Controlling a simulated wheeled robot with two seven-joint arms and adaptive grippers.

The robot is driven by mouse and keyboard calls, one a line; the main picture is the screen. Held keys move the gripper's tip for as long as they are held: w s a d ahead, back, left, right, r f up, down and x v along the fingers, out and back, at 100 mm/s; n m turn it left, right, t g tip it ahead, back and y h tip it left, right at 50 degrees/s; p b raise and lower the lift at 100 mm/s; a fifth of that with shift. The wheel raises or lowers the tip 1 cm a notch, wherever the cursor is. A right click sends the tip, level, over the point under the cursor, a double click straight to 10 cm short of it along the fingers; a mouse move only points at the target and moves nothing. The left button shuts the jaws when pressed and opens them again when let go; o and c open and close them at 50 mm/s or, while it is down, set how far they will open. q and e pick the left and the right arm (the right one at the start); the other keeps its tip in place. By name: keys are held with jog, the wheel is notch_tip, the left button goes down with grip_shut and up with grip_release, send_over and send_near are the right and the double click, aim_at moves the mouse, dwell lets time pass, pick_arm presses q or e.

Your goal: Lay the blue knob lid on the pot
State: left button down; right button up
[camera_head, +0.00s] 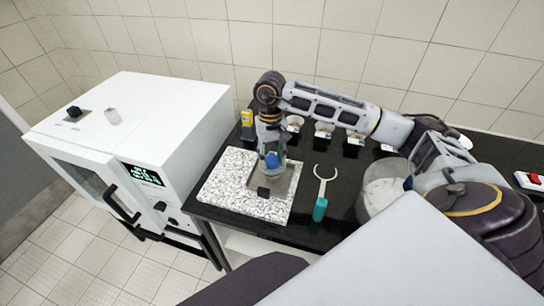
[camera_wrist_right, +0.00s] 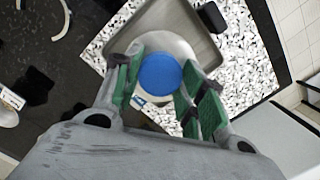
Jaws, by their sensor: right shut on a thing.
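My right gripper (camera_head: 272,168) is over the speckled board and points down. In the wrist view its green-padded fingers (camera_wrist_right: 160,88) are shut on the blue knob (camera_wrist_right: 160,73) of a pale round lid (camera_wrist_right: 182,48). The blue knob also shows in the head view (camera_head: 272,160). Below is a grey, square-cornered pot (camera_head: 287,180) with a black handle (camera_head: 263,192); it also shows in the wrist view (camera_wrist_right: 205,48). The lid appears inside the pot's outline, but I cannot tell whether it touches. My left gripper is not in view.
The speckled board (camera_head: 222,190) lies on the black table (camera_head: 335,180). A teal-handled tool (camera_head: 320,208) lies to its right. Several small cups (camera_head: 323,133) and a yellow item (camera_head: 247,120) stand behind. A white oven (camera_head: 150,120) stands left. A large pale round vessel (camera_head: 380,190) is partly behind my arm.

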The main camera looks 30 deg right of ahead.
jog(key=shift+f+b, duration=0.6)
jog(key=shift+b, duration=0.85)
dwell(1.8)
jog(key=o, duration=1.2)
jog(key=shift+r+p, duration=1.3)
jog(key=shift+r, duration=2.2)
notch_tip(320, 180, up, 9)
jog(key=p, duration=0.9)
jog(key=shift+r, duration=0.1)
